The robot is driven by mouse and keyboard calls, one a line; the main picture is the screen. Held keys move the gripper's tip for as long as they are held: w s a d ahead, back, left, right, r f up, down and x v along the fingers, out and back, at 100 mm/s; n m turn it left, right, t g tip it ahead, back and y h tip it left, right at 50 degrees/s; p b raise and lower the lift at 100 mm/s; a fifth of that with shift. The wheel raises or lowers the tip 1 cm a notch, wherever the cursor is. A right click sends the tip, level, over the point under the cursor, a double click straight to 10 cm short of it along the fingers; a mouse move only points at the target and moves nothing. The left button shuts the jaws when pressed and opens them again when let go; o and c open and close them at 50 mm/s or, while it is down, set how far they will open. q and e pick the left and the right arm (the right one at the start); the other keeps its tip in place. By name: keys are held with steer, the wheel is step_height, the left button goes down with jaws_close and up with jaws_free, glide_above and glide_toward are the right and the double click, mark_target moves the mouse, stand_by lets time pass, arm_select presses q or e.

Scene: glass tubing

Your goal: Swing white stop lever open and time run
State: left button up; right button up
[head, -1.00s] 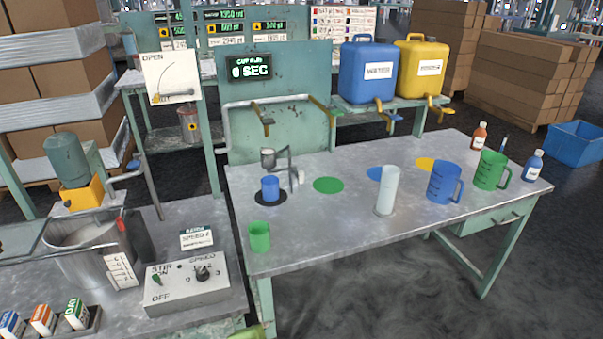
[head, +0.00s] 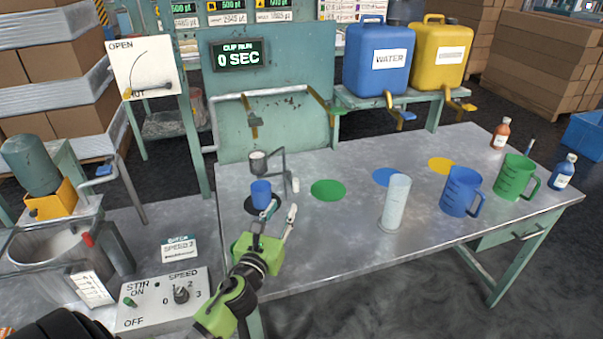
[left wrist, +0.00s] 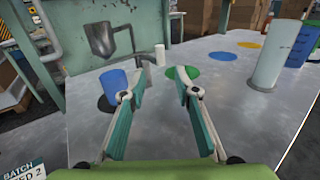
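The white stop lever (head: 295,185) is a small white piece on the grey stand beside the metal cup (head: 258,163). In the left wrist view the white lever (left wrist: 160,54) stands just right of the metal cup (left wrist: 106,42). A small blue beaker (head: 261,194) stands beneath the metal cup on a black disc (head: 250,206). The cup-run timer (head: 238,54) reads 0 SEC. My left gripper (head: 277,213) is in front of the stand, apart from the lever. The left wrist view shows its fingers (left wrist: 158,93) spread and empty. My right gripper is out of view.
A clear cylinder (head: 396,203), a blue jug (head: 461,191) and a green jug (head: 515,177) stand on the table to the right. A green disc (head: 328,190) lies right of the stand. The control box (head: 150,298) is left of my arm.

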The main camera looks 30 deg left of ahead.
mark_target(295, 184)
arm_select(q)
steer(key=x, duration=0.5)
steer(key=r+p+x, duration=0.1)
steer(key=x, duration=0.1)
steer(key=shift+w, duration=0.25)
steer(key=x, duration=0.3)
steer(key=shift+w+a, duration=0.1)
steer(key=shift+w, duration=0.15)
steer(key=shift+w+a, duration=0.1)
steer(key=shift+w, duration=0.25)
steer(key=shift+w+a+f, duration=0.1)
steer(key=shift+w, duration=0.25)
steer(key=shift+c, duration=0.5)
jaws_close()
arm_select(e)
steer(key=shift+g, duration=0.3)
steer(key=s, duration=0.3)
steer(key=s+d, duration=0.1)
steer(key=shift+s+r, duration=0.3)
